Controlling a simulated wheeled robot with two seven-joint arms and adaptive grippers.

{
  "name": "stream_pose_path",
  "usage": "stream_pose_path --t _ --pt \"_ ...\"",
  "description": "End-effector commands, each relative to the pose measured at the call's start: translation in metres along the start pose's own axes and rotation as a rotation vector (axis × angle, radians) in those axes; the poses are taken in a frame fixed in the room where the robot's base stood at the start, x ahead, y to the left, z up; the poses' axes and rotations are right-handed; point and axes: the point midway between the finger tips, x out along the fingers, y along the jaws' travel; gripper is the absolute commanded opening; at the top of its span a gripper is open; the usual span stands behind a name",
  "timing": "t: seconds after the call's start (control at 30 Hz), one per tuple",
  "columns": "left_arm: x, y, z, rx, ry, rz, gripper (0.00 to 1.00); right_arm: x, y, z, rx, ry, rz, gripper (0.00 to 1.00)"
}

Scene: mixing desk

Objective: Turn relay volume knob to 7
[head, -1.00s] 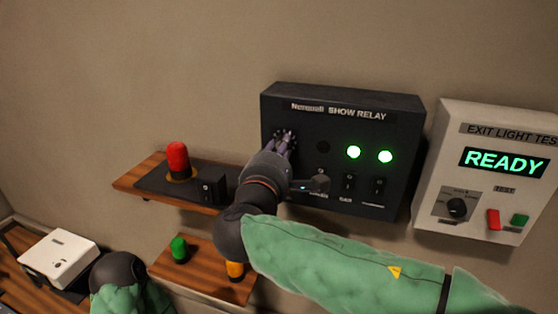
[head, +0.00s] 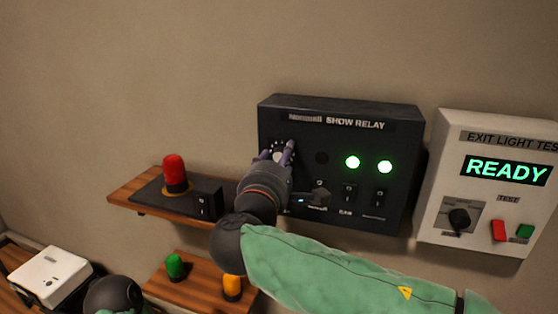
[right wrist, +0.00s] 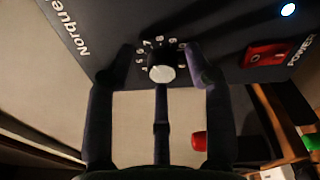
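The show relay box (head: 340,141) is a dark panel on the wall. Its volume knob (right wrist: 162,73) has a pale round face and a ring of white numbers (right wrist: 160,41), partly hidden by my finger. The knob also shows at the panel's upper left in the head view (head: 278,156). I cannot tell for sure which number it points to. My right gripper (right wrist: 158,66) is open, one finger on each side of the knob, with visible gaps. It also shows in the head view (head: 277,150). Only a dark rounded part of my left arm shows at bottom left.
A red power switch (right wrist: 266,55) is near the knob. The exit light tester (head: 435,215) reads READY at right. A shelf (head: 150,208) with a red lamp (head: 174,170) is at left.

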Motion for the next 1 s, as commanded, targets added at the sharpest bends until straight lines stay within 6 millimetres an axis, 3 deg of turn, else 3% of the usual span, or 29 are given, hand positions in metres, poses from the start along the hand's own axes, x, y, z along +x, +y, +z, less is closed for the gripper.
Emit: stream_pose_path --t 0.27,0.7,1.0 --pt "0.0 0.0 0.0 0.0 0.0 0.0 0.0 -0.015 0.001 -0.001 0.0 0.004 0.002 0.53" --pt "0.0 0.0 0.0 0.0 0.0 0.0 0.0 -0.097 0.0 0.0 0.001 0.003 0.002 0.53" --pt "0.0 0.0 0.0 0.0 0.0 0.0 0.0 -0.119 -0.001 0.001 0.0 0.001 0.0 0.53"
